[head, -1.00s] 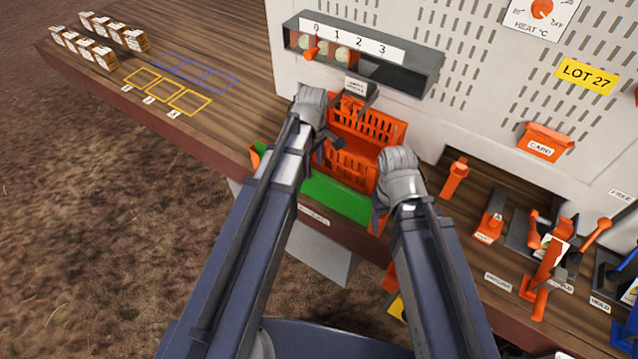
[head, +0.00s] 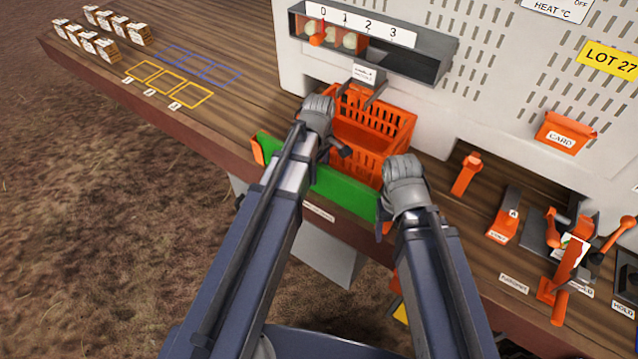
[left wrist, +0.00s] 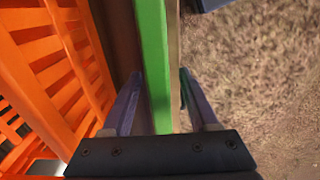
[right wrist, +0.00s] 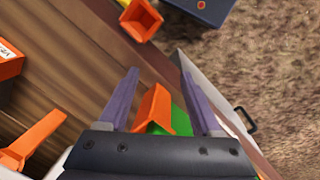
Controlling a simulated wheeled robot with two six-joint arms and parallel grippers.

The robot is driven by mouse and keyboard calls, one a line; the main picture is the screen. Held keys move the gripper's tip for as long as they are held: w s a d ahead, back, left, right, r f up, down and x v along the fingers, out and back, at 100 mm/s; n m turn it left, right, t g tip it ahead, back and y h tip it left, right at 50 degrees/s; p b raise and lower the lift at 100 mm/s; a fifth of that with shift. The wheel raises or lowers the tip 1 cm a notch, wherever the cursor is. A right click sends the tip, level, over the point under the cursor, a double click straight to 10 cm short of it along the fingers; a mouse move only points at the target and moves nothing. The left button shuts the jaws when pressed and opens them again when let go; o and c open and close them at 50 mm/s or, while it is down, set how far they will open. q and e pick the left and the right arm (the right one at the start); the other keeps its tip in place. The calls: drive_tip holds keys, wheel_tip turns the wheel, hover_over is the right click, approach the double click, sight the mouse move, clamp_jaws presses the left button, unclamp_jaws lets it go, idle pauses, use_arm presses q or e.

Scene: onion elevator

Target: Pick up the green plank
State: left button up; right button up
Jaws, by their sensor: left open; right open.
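The green plank (head: 343,194) stands along the front edge of the wooden counter, with an orange piece at each end. My left gripper (head: 333,160) is over its left part. In the left wrist view the plank (left wrist: 153,65) runs between the two open fingers (left wrist: 158,100), which do not touch it visibly. My right gripper (head: 383,222) is at its right end. In the right wrist view the orange end piece (right wrist: 155,110) and a bit of green lie between the open fingers (right wrist: 157,95). The fingertips are mostly hidden in the head view.
An orange crate (head: 395,125) stands right behind the plank, under a numbered rack (head: 425,66). Orange levers (head: 467,173) are to the right. Small boxes (head: 107,47) and marked outlines (head: 190,96) lie on the left counter, which has free room.

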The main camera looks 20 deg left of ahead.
use_arm(q)
drive_tip(key=shift+f, duration=0.75)
drive_tip(key=shift+r, duration=0.1)
clamp_jaws()
idle(0.8)
